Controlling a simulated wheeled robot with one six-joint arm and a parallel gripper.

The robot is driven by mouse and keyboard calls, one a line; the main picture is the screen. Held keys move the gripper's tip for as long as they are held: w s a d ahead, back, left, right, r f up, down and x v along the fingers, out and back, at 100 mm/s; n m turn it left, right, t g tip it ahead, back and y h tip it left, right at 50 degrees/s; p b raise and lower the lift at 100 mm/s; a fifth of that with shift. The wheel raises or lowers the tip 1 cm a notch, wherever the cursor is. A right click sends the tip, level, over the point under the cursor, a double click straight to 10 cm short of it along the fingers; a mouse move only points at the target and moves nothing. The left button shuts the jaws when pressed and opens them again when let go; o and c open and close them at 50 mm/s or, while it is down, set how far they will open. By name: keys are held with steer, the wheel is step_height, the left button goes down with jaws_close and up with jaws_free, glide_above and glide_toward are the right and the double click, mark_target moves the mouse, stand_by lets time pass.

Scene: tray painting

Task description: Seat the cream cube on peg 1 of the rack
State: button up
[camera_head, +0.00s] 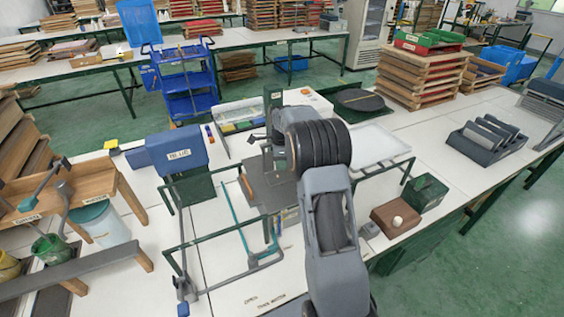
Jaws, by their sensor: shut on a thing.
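My own grey arm rises from the bottom of the head view to a black ringed joint in the middle. A grey part of my arm shows just left of that joint. My gripper's fingertips are hidden behind the arm, so I cannot see what they hold. I cannot make out the cream cube. I cannot pick out a rack with a numbered peg 1 either; a dark grey slotted rack (484,141) stands on the right table, and no peg numbers can be read.
A green and teal tube frame (215,239) stands on the white table left of my arm. A blue box (176,151) is behind it. Wooden trays (424,77) are stacked behind.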

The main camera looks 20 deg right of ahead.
mark_target(280, 179)
steer(key=shift+w+a+f+b, duration=0.1)
steer(key=shift+f+b, duration=0.3)
steer(key=shift+f, duration=0.35)
steer(key=shift+w+a+f+b, duration=0.1)
steer(key=shift+f+b, duration=0.25)
steer(key=shift+f, duration=0.4)
steer(key=shift+s+a+f, duration=0.1)
steer(key=shift+s+f, duration=0.1)
steer(key=shift+f, duration=0.95)
steer(key=shift+f, duration=0.1)
steer(key=shift+s+f+g, duration=0.25)
steer(key=shift+g, duration=0.05)
stand_by(1.4)
steer(key=o, duration=1)
steer(key=shift+w, duration=0.1)
steer(key=o, duration=0.5)
steer(key=shift+r, duration=0.1)
